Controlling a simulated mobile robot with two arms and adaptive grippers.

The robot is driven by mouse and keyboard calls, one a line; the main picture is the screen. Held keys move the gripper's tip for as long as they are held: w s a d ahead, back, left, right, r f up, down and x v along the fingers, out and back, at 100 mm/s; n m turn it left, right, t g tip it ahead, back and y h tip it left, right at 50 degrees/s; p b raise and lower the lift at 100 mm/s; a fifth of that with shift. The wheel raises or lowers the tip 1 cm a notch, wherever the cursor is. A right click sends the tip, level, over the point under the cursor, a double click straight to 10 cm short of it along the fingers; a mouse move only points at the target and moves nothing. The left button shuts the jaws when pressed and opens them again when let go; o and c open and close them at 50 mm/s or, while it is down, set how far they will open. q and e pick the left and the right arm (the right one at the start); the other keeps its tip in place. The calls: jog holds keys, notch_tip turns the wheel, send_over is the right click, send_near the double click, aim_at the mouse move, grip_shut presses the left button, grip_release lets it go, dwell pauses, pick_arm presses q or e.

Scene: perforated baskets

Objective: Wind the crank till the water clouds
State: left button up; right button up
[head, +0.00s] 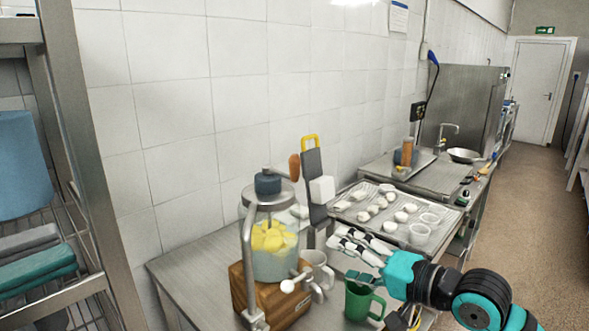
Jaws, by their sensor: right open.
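A glass jar (275,262) with a metal lid and frame stands on a wooden base (290,312) on the steel table at the middle. It holds yellow chunks (270,237) in pale, whitish liquid. The crank on its blue top (267,184) ends in an orange-brown knob (295,167) at the upper right. A small tap (290,285) sticks out at the jar's lower front. My right gripper (346,258) is open and empty, right of the jar, apart from and below the crank knob. My left gripper is not in view.
A white mug (317,268) stands beside the jar, and a green mug (357,303) sits below my right gripper. A tray (438,238) of several white lumps lies behind it. A shelf post (85,150) stands at left. The table (190,262) left of the jar is clear.

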aim_at(298, 172)
notch_tip(298, 172, up, 12)
jog(key=w+d+m+t+y, duration=0.1)
jog(key=w+d+m+y, duration=0.1)
jog(key=w+d+m, duration=0.1)
jog(key=p+x, duration=0.5)
jog(key=x, duration=1.1)
jog(key=shift+s+a, duration=0.1)
jog(key=shift+a, duration=0.3)
jog(key=shift+w+a+p, duration=0.3)
jog(key=shift+w+a, duration=0.05)
jog(key=shift+a, duration=0.1)
grip_shut()
jog(key=shift+d+f, duration=0.1)
